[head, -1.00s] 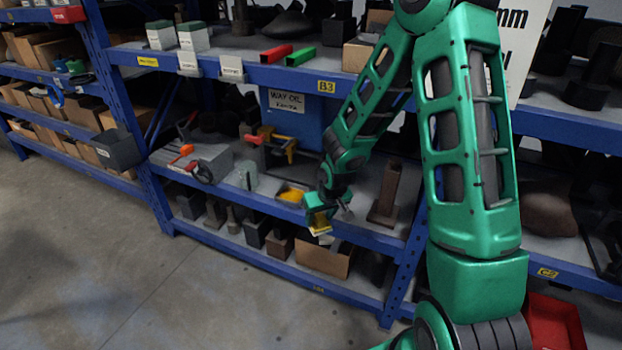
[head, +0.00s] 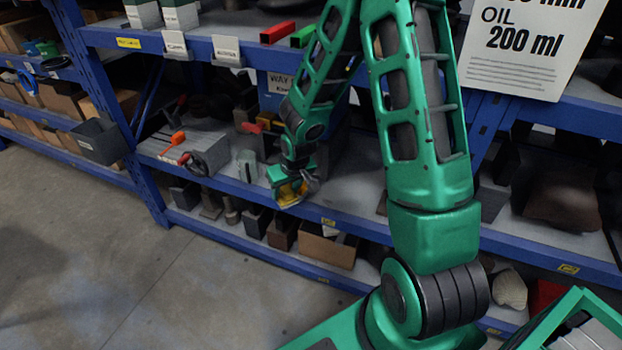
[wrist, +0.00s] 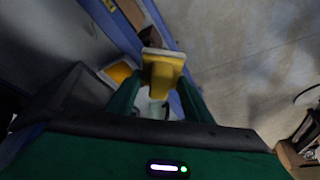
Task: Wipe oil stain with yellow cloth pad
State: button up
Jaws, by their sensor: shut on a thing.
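My gripper (head: 292,196) is shut on a yellow cloth pad (wrist: 163,76), which sits between the green fingers in the wrist view. In the head view the gripper is at the front edge of the middle blue shelf (head: 232,198), and only a small yellow patch of the pad shows. A second yellow-orange thing (wrist: 118,73) lies beside the pad on the shelf in the wrist view. I cannot make out an oil stain for certain in either view.
A pale grey cup-like object (head: 247,166) stands just left of the gripper. Orange-handled tools (head: 172,143) lie on a grey block further left. Boxes, including an open cardboard one (head: 327,246), fill the lower shelf. The concrete floor (head: 110,270) in front is clear.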

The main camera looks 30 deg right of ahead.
jog(key=shift+a, duration=0.35)
